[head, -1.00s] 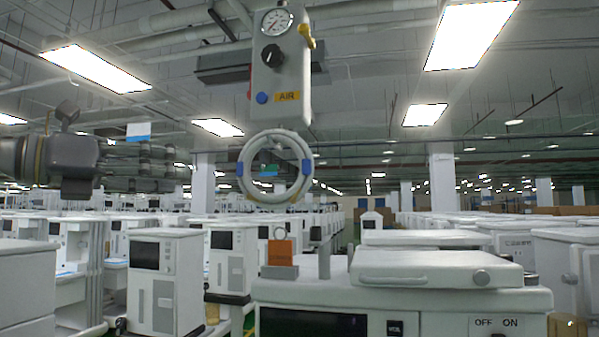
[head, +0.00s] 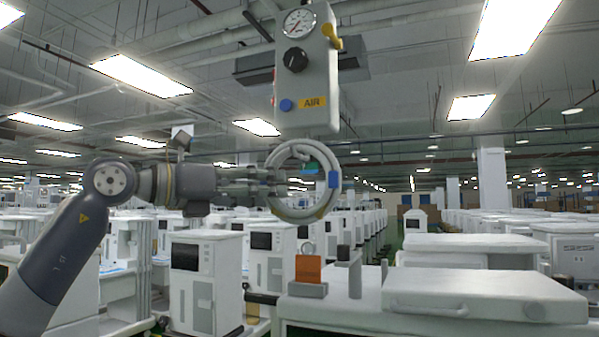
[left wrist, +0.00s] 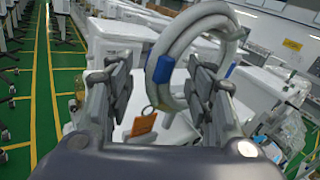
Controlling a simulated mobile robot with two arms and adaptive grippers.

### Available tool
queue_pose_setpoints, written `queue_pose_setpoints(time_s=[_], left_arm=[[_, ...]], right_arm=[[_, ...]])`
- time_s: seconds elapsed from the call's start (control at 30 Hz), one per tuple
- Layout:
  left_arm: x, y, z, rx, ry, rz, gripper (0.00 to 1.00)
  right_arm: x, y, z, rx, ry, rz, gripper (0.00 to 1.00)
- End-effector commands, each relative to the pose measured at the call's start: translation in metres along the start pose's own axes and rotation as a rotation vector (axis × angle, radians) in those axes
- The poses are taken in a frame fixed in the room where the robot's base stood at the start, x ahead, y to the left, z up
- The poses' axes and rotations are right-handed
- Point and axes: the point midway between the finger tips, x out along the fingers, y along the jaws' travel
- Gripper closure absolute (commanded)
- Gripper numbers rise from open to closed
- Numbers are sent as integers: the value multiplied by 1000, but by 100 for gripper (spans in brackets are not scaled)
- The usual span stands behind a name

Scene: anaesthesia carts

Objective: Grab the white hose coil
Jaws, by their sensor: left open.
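The white hose coil (head: 300,213) with blue bands hangs upright below the grey AIR panel (head: 307,75). My left gripper (head: 272,187) comes in from the left, with its fingertips at the left side of the coil and overlapping it in the head view. In the left wrist view the open fingers (left wrist: 163,85) stand on either side of the coil's near part (left wrist: 182,40), with one blue band between them. I cannot tell whether a finger touches the hose. My right gripper is not in view.
A white cart with a flat lid (head: 480,290) stands below and right of the coil. An orange tag (head: 308,268) stands on the cart. Rows of white machines (head: 205,285) fill the floor behind. The air around the coil's right side is clear.

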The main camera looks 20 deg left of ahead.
Motion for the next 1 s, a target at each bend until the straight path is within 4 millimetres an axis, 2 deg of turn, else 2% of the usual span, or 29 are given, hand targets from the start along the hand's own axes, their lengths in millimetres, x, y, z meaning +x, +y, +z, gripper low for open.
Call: queue_pose_setpoints(time_s=[0.13,0.37,0.5,0.57,0.6,1.0], left_arm=[[13,0,1,-1,0,0,51],[14,0,0,0,-1,0,51],[14,0,0,-1,-1,0,83],[14,0,0,-1,-1,0,96],[14,0,0,-1,-1,0,100],[13,-1,4,-1,-4,-1,100]], right_arm=[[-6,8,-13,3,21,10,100],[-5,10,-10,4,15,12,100],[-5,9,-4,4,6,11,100],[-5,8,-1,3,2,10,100],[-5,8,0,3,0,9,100],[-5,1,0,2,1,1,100]])
